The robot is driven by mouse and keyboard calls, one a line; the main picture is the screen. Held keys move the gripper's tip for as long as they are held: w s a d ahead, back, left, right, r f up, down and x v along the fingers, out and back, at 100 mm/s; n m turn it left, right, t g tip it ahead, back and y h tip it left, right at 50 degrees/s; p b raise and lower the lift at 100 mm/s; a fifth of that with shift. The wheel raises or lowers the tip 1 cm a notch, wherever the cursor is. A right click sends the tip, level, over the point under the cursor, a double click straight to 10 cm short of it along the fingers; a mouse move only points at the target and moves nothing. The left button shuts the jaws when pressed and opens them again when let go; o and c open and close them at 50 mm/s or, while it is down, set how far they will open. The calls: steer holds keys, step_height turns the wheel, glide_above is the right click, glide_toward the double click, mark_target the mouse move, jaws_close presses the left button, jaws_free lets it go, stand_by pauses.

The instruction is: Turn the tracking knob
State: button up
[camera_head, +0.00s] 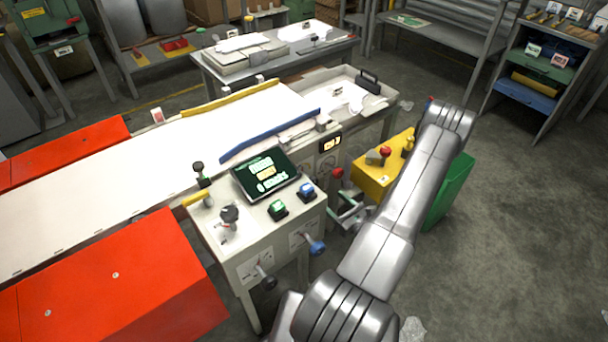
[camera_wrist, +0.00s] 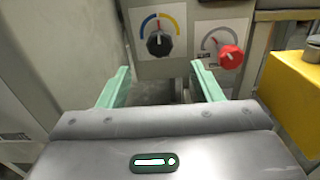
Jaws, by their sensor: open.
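Two knobs show on a pale panel in the wrist view. A black knob (camera_wrist: 159,43) sits under a blue and yellow arc, its pointer up. A red knob (camera_wrist: 230,57) to its right has a grey arc with a red needle. I cannot read a label that tells which is the tracking knob. My gripper (camera_wrist: 161,86) is open and empty, its two green fingers wide apart. The black knob is above and beyond the gap, apart from the fingers. The red knob is beyond the right finger.
The control box (camera_head: 255,262) carries a screen (camera_head: 266,173), buttons and levers. A yellow box (camera_wrist: 295,95) stands close on the right in the wrist view. A white belt (camera_head: 120,185) runs left, beside red covers (camera_head: 120,280). The floor at right is open.

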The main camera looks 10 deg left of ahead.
steer(key=p+x, duration=0.1)
steer(key=x, duration=1.2)
steer(key=shift+w+a, duration=0.15)
steer(key=shift+a, duration=0.1)
steer(key=shift+c, duration=0.2)
